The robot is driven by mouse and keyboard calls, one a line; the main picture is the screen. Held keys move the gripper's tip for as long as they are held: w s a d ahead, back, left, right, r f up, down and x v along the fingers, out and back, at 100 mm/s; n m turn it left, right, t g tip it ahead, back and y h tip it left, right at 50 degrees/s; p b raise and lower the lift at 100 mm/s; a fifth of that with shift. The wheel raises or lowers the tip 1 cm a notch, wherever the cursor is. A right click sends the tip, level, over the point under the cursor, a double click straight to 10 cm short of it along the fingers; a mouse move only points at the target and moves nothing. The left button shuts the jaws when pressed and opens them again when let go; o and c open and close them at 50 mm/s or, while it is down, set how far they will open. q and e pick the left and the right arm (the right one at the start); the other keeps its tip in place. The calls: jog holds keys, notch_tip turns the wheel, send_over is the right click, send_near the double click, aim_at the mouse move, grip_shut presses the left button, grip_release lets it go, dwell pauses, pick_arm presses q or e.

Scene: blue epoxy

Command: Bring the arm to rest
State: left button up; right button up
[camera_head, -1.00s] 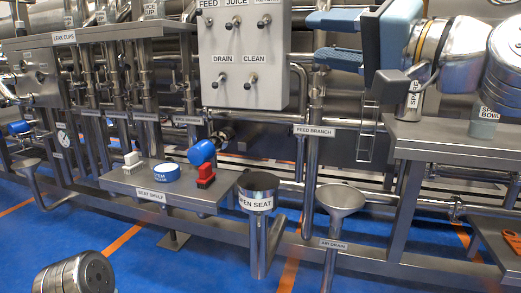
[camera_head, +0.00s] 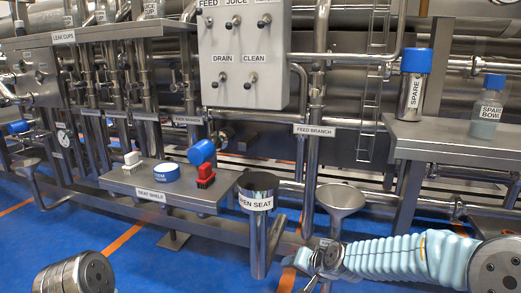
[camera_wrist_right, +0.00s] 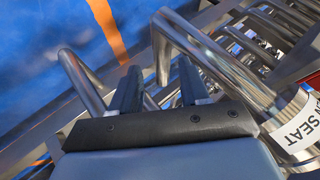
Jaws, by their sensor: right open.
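My right arm (camera_head: 405,258) in its pale blue pleated sleeve comes in low at the right of the head view and reaches left, in front of the air drain. Its gripper is mostly hidden past the wrist joint there. In the right wrist view my right gripper (camera_wrist_right: 160,84) shows two dark fingers spread apart with nothing between them. Bent steel pipes lie beyond the fingers, and the open seat's label (camera_wrist_right: 299,130) is to their right. My left gripper is not in view.
The open seat post (camera_head: 258,205) and air drain funnel (camera_head: 341,198) stand near the arm. The right bench (camera_head: 440,143) carries a spare cylinder (camera_head: 414,88) and a bottle (camera_head: 487,110). Blue floor lies in front.

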jog(key=s+d+f+g+h, duration=0.1)
jog(key=s+f, duration=0.2)
jog(key=f, duration=0.4)
jog(key=s+d+f+g, duration=0.15)
jog(key=s+f, duration=0.25)
jog(key=f, duration=0.4)
jog(key=s+f+n+g, duration=0.1)
jog(key=s+f+g, duration=0.1)
jog(key=s+f, duration=0.65)
jog(key=s+f+n+g, duration=0.1)
jog(key=s+f+g, duration=0.35)
jog(key=s, duration=0.75)
notch_tip(320, 180, up, 14)
jog(key=t+p, duration=0.1)
jog(key=p, duration=1.5)
jog(key=shift+s+a+r+t, duration=0.15)
jog(key=shift+a+t, duration=0.05)
jog(key=shift+t, duration=0.2)
